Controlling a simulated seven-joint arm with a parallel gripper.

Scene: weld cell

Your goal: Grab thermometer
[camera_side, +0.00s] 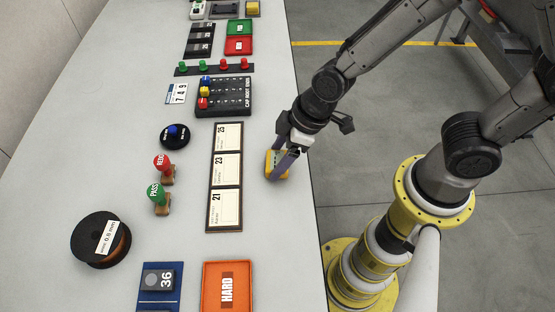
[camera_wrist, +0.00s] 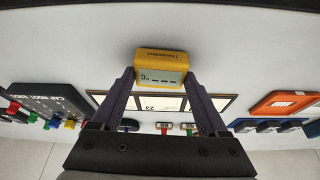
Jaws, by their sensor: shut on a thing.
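The thermometer is a small yellow box with a grey display and the word "Thermometer" on it. In the wrist view the thermometer (camera_wrist: 161,62) sits between the tips of my gripper (camera_wrist: 161,84), one finger against each side. In the side view the thermometer (camera_side: 271,161) is at the table's right edge, partly hidden by the fingers of my gripper (camera_side: 282,168). My gripper points down and is shut on it. I cannot tell whether the thermometer touches the table.
A card board (camera_side: 225,178) numbered 21, 23 and 25 lies just left of the thermometer. A black switch box (camera_side: 237,97) is farther back. An orange HARD tray (camera_side: 247,286) is at the front. A wire spool (camera_side: 88,247) and stamps (camera_side: 162,198) stand farther left.

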